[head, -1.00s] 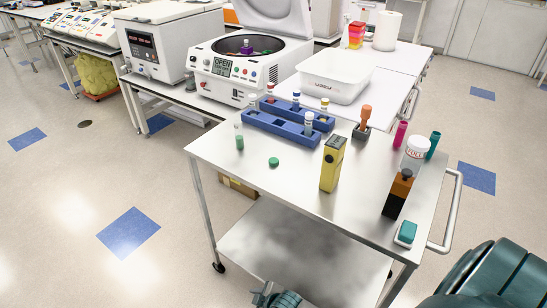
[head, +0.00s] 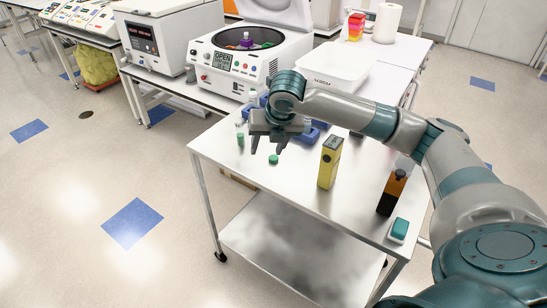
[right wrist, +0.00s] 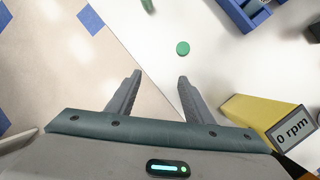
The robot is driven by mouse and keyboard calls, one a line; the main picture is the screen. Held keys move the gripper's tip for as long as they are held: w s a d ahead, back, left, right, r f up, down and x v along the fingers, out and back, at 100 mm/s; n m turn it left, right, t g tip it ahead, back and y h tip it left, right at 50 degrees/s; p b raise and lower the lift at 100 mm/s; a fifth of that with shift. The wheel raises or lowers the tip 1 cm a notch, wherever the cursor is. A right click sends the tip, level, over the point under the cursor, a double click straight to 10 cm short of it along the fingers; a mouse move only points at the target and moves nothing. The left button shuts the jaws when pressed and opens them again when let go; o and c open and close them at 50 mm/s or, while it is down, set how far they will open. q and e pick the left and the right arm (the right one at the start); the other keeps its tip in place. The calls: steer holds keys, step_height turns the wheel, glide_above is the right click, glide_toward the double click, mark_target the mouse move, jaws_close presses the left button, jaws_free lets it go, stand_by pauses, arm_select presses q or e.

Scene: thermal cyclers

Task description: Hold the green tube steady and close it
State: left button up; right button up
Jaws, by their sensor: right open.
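The green tube (head: 240,139) stands upright near the left edge of the cart top, with a clear upper part. Its lower end shows at the top edge of the right wrist view (right wrist: 148,5). A round green cap (head: 273,160) lies apart from it on the cart top and is plain in the right wrist view (right wrist: 183,48). My right gripper (head: 268,148) is open and empty, its fingers pointing down above the cart near the cap and right of the tube. In the right wrist view the fingers (right wrist: 159,78) are wide apart. My left gripper is not in view.
The blue rack (head: 312,134) is partly hidden behind my right arm. A yellow device (head: 328,165), a black-and-orange bottle (head: 391,194) and a teal-topped box (head: 399,230) stand on the cart (head: 290,190). A centrifuge (head: 228,77) stands behind. The cart's front left is clear.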

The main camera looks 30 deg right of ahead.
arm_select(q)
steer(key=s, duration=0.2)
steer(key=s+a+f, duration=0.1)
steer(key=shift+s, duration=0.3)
arm_select(e)
steer(key=s+d+r+n, duration=0.1)
steer(key=d+r+n, duration=0.1)
steer(key=d+r, duration=0.2)
steer(key=shift+s+d+r+g+h, duration=0.15)
steer(key=shift+d+r+g+h, duration=0.2)
steer(key=shift+r, duration=0.4)
steer(key=shift+f, duration=0.1)
arm_select(q)
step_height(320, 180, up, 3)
steer(key=p, duration=0.3)
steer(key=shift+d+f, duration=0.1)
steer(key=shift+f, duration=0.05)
arm_select(e)
glide_toward(274, 158)
step_height(274, 158, down, 3)
steer(key=shift+d+r, duration=0.1)
steer(key=shift+r, duration=0.05)
steer(key=shift+w, duration=0.25)
